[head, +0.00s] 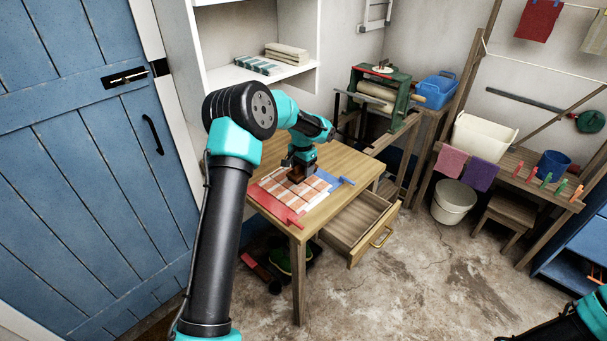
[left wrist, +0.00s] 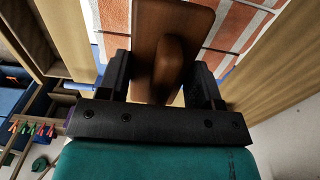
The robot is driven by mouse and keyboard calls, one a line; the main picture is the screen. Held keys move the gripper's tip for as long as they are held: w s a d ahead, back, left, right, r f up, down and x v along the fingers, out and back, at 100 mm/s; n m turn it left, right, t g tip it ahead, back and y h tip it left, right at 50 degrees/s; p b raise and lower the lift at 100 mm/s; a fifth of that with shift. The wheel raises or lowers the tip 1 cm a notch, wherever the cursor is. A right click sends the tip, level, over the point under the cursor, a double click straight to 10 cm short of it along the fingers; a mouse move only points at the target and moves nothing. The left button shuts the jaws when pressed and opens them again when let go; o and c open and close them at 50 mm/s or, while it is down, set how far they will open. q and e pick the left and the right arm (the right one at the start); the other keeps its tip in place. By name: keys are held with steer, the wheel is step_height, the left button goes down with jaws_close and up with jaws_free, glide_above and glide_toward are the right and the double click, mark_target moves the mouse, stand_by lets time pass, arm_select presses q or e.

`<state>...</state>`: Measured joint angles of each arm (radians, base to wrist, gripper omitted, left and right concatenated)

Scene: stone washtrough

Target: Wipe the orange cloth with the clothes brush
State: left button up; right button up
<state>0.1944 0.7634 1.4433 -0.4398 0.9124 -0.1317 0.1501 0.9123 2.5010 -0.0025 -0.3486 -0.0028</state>
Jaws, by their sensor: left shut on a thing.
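The clothes brush (head: 296,176) is brown and is held by my left gripper (head: 299,164) over the orange cloth. In the left wrist view the brush's wooden back and raised grip (left wrist: 168,65) sit between the two black fingers (left wrist: 162,88). The orange cloth (head: 288,198) has orange and white checks and lies flat on the wooden table. It also shows in the left wrist view (left wrist: 231,28), beyond and beside the brush. The brush's underside is hidden, so I cannot tell whether it touches the cloth. My right gripper is out of view; only part of my right arm shows at lower right.
A flat red piece (head: 276,208) lies along the cloth's left edge and a blue one (head: 331,180) along its right. The table (head: 341,160) has an open drawer (head: 358,222) at front right. A blue door (head: 75,150) stands at left. A green mangle (head: 382,86) stands behind.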

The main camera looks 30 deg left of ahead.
arm_select(q)
steer(key=shift+r, duration=1.8)
steer(key=a, duration=0.2)
steer(key=w+a, duration=0.1)
steer(key=a, duration=0.1)
steer(key=shift+a, duration=0.4)
steer(key=shift+f, duration=0.15)
